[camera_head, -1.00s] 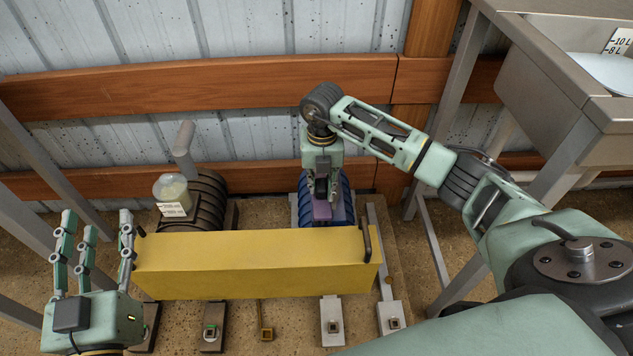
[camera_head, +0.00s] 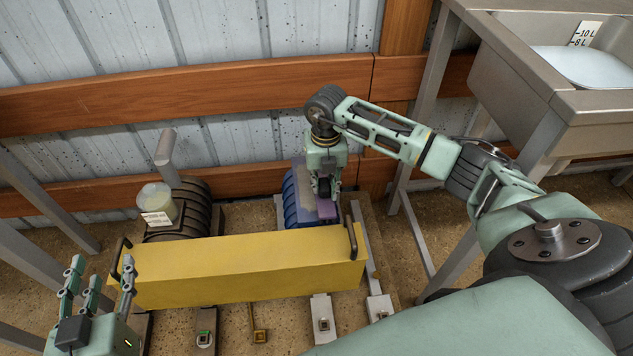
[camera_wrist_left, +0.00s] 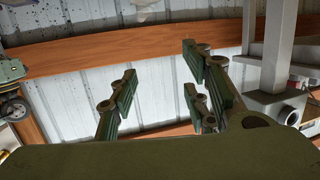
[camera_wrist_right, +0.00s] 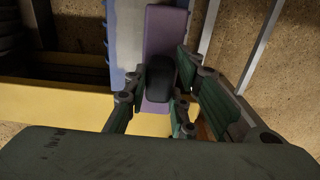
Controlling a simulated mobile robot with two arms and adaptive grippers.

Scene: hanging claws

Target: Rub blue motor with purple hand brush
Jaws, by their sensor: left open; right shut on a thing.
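The blue motor (camera_head: 291,203) stands behind the yellow box, near the wall, and its blue ribbed side also shows in the right wrist view (camera_wrist_right: 124,40). My right gripper (camera_head: 326,192) is over the motor's right side, shut on the black handle of the purple hand brush (camera_head: 328,209). In the right wrist view the brush (camera_wrist_right: 163,32) lies along the motor; whether it touches is hard to tell. My left gripper (camera_head: 98,285) is open and empty at the lower left, left of the yellow box. Its spread fingers show in the left wrist view (camera_wrist_left: 165,100).
A long yellow box (camera_head: 240,272) with dark end handles lies in front of the motors. A dark motor (camera_head: 190,205) with a jar (camera_head: 156,203) stands to the left. A metal sink (camera_head: 560,100) stands at the right. The wooden rail wall closes the back.

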